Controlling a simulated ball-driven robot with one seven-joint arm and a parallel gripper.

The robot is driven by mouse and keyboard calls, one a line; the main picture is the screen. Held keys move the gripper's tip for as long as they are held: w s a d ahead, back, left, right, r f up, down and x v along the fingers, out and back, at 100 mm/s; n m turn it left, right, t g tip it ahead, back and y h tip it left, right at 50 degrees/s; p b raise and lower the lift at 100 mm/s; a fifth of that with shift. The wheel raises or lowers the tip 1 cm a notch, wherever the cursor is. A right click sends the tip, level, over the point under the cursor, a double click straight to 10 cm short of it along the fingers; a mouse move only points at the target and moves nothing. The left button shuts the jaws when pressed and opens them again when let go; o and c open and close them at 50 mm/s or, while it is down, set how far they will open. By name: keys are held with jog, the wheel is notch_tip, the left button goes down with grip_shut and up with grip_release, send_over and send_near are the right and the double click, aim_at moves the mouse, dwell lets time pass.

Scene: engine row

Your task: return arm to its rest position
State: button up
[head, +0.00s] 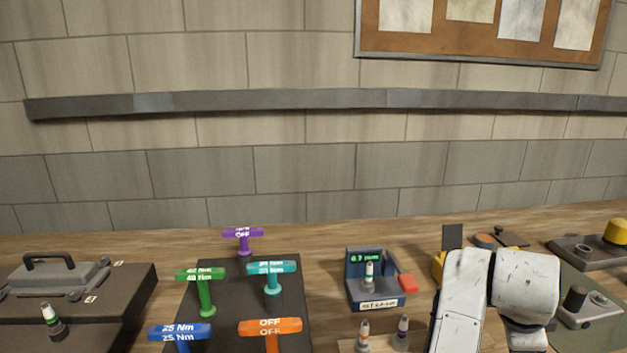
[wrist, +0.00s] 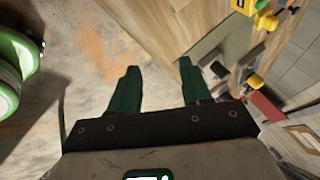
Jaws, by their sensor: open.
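My gripper (wrist: 160,92) shows in the wrist view as two green fingers held well apart, with nothing between them. The fingers hang over a stained floor, beside the edge of a wooden bench. In the head view my white arm links (head: 465,295) rise at the lower right in front of the bench. My gripper itself is not visible in the head view.
The wooden bench (head: 335,236) holds T-handled tools, including a purple one (head: 243,238) and an orange one (head: 270,328). A tester (head: 375,295) with a red block stands at centre right. A grey case (head: 55,275) sits left. A block wall stands behind.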

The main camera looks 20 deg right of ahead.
jog(key=s+a+f+n+y, duration=0.3)
jog(key=s+a+f+n, duration=0.5)
jog(key=a+f+n, duration=0.3)
jog(key=s+a+f+n+y, duration=0.3)
jog(key=s+a+f+n, duration=0.6)
jog(key=n, duration=0.5)
notch_tip(320, 180, down, 4)
jog(key=shift+a+r+n+g, duration=0.2)
jog(key=shift+a+n+g, duration=0.1)
jog(key=shift+a, duration=0.8)
